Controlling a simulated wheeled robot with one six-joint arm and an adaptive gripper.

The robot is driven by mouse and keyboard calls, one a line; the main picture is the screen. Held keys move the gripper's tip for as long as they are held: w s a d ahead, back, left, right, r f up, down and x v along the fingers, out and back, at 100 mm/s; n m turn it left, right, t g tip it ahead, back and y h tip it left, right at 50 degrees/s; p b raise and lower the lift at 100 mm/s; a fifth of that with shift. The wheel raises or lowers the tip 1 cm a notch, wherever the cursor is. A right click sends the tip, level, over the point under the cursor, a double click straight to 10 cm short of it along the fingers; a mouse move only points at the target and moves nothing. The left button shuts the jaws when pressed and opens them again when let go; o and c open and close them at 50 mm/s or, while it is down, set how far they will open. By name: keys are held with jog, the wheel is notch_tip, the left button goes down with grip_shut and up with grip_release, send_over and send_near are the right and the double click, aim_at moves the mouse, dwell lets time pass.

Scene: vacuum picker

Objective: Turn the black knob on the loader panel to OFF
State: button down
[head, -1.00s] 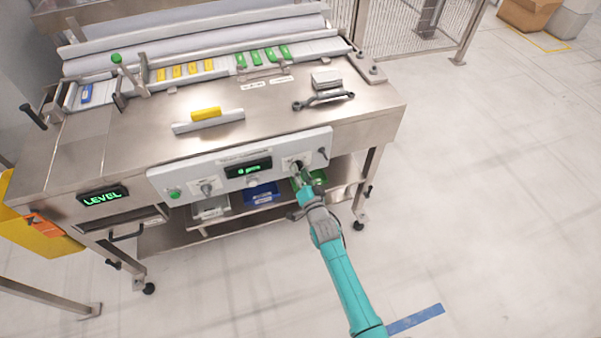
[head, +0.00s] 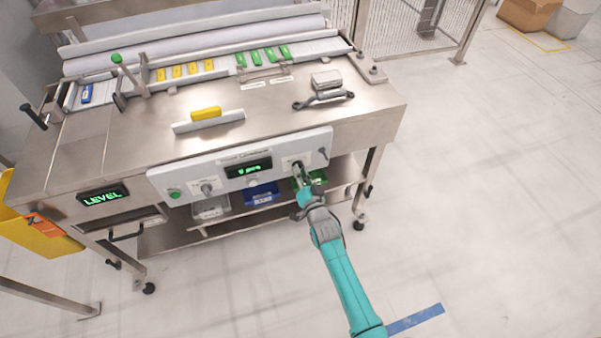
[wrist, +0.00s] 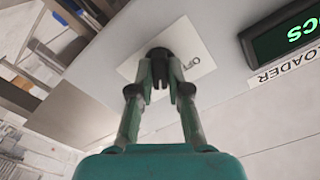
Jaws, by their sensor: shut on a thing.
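The black knob (head: 297,164) sits on a white label near the right end of the pale loader panel (head: 218,165). In the wrist view the black knob (wrist: 158,54) is between my fingertips, and part of it is hidden by them. My gripper (wrist: 159,72) is shut on the knob, one finger on each side. In the head view my gripper (head: 299,174) reaches the panel from below and covers part of the knob. The word OFF (wrist: 194,63) is printed on the label, right of the knob in the wrist view. The knob's pointer direction is unclear.
A green-lit display (head: 249,167) is left of the knob, with a grey knob (head: 207,188) and green button (head: 174,194) farther left. A small lever (head: 323,153) is close on the right. Bins (head: 261,194) sit on the shelf below.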

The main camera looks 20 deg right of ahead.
jog(key=shift+n, duration=8)
jog(key=c, duration=1.1)
grip_release()
jog(key=shift+s, duration=0.1)
jog(key=s, duration=1.1)
jog(key=shift+s, duration=0.4)
